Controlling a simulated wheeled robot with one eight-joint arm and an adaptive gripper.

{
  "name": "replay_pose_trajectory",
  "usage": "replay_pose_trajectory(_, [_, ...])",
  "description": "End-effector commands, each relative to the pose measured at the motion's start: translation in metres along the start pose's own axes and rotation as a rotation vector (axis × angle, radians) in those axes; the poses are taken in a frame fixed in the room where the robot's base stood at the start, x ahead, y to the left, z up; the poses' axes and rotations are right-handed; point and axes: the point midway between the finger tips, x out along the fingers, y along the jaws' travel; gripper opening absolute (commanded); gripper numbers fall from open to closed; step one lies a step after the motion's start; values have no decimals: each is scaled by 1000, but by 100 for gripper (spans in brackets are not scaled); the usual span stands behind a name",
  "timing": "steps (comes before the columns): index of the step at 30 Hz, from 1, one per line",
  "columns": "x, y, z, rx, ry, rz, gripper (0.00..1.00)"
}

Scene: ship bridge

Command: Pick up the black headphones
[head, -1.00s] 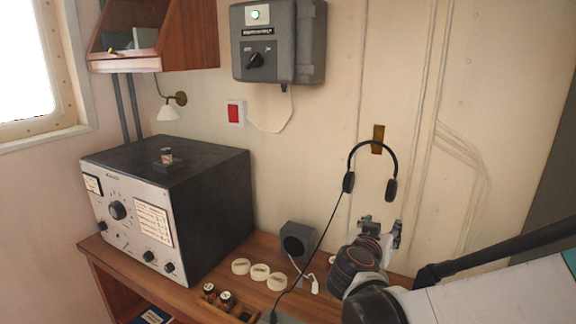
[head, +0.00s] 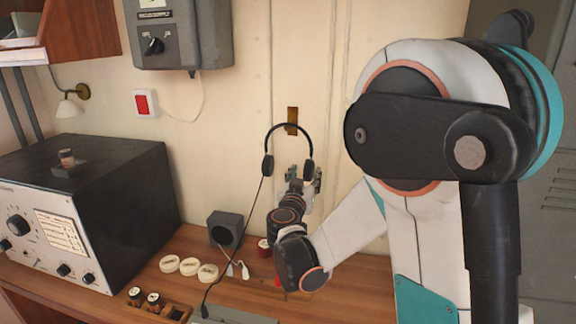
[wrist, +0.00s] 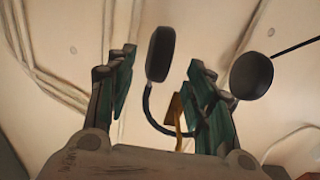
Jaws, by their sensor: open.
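The black headphones (head: 290,127) hang on a brass wall plate (head: 292,120), with a thin cord running down to the desk. My gripper (head: 304,178) is just below the right ear cup in the head view. In the wrist view the headphones' near ear cup (wrist: 160,54) shows between the two open fingers of my gripper (wrist: 160,62), with gaps on both sides. The other ear cup (wrist: 251,75) is outside the right finger. The headband curves behind that finger, which hides part of it. The gripper holds nothing.
Below are a wooden desk (head: 187,245), a small grey speaker (head: 225,229), several pale round pieces (head: 189,266) and a large black radio (head: 110,200). A grey switch box (head: 180,35) is on the wall at upper left. Wall around the headphones is clear.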

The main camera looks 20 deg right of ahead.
Motion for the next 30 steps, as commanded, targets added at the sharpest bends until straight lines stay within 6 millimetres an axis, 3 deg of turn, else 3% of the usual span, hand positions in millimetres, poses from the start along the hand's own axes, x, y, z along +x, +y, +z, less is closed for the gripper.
replay_pose_trajectory(7, [15, 2, 1, 0, 0, 2, 48])
replay_pose_trajectory(15, [52, 3, 2, 0, 0, 1, 48])
replay_pose_trajectory(23, [55, 3, 1, 0, 0, 0, 48])
replay_pose_trajectory(28, [55, 3, 1, 0, 0, 0, 10])
replay_pose_trajectory(30, [55, 3, 1, 0, 0, 0, 7])
